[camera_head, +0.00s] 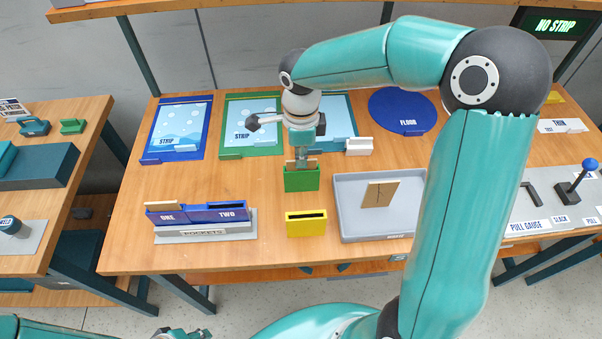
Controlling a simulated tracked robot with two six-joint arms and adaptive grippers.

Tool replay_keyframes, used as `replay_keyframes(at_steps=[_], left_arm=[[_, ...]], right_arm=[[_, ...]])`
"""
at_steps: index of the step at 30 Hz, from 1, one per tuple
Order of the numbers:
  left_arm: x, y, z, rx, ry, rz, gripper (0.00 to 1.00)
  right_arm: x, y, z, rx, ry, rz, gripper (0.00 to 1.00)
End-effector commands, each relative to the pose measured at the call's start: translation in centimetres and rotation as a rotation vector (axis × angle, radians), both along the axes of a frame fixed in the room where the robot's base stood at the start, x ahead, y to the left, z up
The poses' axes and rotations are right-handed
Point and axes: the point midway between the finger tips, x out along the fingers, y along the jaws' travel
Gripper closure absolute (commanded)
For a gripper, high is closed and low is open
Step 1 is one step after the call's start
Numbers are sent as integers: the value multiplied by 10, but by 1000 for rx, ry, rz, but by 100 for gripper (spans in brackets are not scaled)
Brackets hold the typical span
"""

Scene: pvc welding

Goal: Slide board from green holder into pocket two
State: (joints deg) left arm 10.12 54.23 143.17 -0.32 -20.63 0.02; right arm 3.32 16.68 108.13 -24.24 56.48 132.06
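The green holder (302,181) stands on the table near the middle. My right gripper (302,160) points down directly over it, with its fingertips at the holder's top. The blue pockets sit on a grey base (205,233) at the front left. Pocket two (228,214) shows no board standing out of it. Pocket one (168,218) has a tan board edge (160,206) above it. My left gripper (182,333) shows only partly at the bottom edge.
A yellow holder (306,224) stands in front of the green one. A grey tray (350,215) with a tan board (380,194) lies to its right. Blue and green STRIP panels and a blue FLOOR disc (403,110) lie behind. My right arm covers much of the right side.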

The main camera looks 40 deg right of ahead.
Motion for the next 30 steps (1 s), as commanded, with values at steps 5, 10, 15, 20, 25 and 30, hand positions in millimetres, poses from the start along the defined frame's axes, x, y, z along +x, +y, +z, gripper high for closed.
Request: replay_keyframes(at_steps=[5, 10, 15, 20, 25, 30], left_arm=[[0, 0, 2, 0, 0, 0, 69], [0, 0, 3, 0, 0, 0, 69], [0, 0, 4, 0, 0, 0, 69], [0, 0, 6, 0, 0, 0, 69], [0, 0, 6, 0, 0, 0, 69], [0, 0, 9, 0, 0, 0, 69]], right_arm=[[0, 0, 3, 0, -1, 0, 100], [0, 0, 6, 0, -1, 0, 100], [0, 0, 8, 0, -1, 0, 100], [0, 0, 11, 0, -1, 0, 100], [0, 0, 12, -1, -1, 0, 100], [0, 0, 16, 0, -1, 0, 100]])
